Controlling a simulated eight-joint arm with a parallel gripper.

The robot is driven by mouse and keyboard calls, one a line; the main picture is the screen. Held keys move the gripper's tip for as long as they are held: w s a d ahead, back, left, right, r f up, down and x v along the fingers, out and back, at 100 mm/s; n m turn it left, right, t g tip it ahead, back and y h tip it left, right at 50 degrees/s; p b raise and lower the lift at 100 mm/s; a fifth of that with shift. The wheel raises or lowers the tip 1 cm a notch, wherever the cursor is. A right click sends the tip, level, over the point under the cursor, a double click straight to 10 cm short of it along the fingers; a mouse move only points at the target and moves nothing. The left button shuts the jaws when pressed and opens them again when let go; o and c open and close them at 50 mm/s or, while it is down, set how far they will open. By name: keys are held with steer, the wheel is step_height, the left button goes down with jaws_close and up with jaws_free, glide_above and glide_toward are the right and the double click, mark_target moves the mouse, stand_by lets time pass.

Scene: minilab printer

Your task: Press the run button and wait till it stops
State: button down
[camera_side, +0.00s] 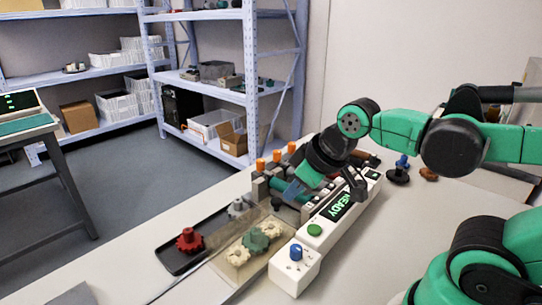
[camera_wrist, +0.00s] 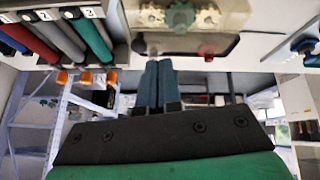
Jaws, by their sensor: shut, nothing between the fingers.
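A blue knob (camera_side: 296,252) sits on the white box at the panel's near end. My gripper (camera_side: 283,197) is shut and empty, angled down over the machine to the left of the display, apart from the green button. In the wrist view its two blue fingers (camera_wrist: 155,66) lie together, pointing toward the gear tray (camera_wrist: 228,18). I cannot make out the green button in the wrist view; a blue knob (camera_wrist: 305,45) shows at the right edge.
Numbered coloured cartridges (camera_wrist: 60,35) lie left of the fingers in the wrist view. Orange caps (camera_side: 277,156) stand up behind the machine. A black tray (camera_side: 180,258) holds a red gear (camera_side: 189,240).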

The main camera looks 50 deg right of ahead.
mark_target(315, 229)
steer(key=s+d+r+n+g, duration=0.2)
steer(key=r+n+g, duration=0.4)
steer(key=n, duration=0.9)
steer(key=shift+s+d+r+n, duration=0.2)
steer(key=shift+s+d+n, duration=0.2)
steer(key=shift+d, duration=0.45)
step_height(315, 229, down, 14)
steer(key=shift+w+d, duration=0.1)
steer(key=shift+w, duration=0.05)
